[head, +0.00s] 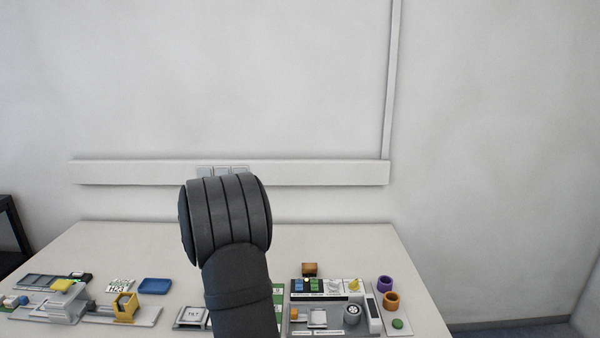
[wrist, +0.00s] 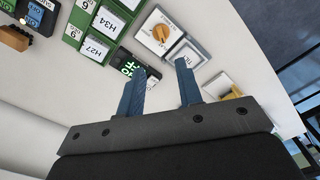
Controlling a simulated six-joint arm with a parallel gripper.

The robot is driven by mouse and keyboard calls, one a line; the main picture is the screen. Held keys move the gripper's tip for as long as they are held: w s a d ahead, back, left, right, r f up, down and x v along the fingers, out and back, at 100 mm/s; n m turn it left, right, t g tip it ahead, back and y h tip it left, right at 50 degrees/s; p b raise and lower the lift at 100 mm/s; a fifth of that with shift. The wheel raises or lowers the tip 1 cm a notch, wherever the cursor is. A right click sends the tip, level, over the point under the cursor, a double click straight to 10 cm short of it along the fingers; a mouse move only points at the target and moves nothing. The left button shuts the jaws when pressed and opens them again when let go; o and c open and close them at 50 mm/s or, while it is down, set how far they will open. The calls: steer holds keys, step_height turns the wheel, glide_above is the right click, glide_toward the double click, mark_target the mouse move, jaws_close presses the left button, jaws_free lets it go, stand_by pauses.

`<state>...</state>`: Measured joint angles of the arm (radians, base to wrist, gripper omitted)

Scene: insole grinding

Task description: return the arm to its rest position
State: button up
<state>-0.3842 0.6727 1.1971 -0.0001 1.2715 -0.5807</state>
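My arm stands in the middle of the head view, with a thick dark joint raised above the white table (head: 330,240). My gripper is hidden behind it there. In the wrist view my gripper (wrist: 160,82) shows two blue fingers spread apart, with nothing between them. The fingers point over the table, and no object is seen touching them. The table surface also shows in the wrist view (wrist: 215,30).
A grey board with a wheel (head: 352,313) stands right of my arm, beside purple (head: 385,283) and orange (head: 391,300) rings. A yellow holder (head: 124,306) and blue tray (head: 155,286) lie left. Green label boards (wrist: 100,22) show in the wrist view. The table's back is clear.

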steer(key=f, duration=0.4)
steer(key=f+t+y, duration=0.1)
steer(key=f, duration=0.2)
steer(key=f+y, duration=0.1)
steer(key=f, duration=0.3)
steer(key=shift+w+a+f, duration=0.25)
steer(key=shift+a+f, duration=0.1)
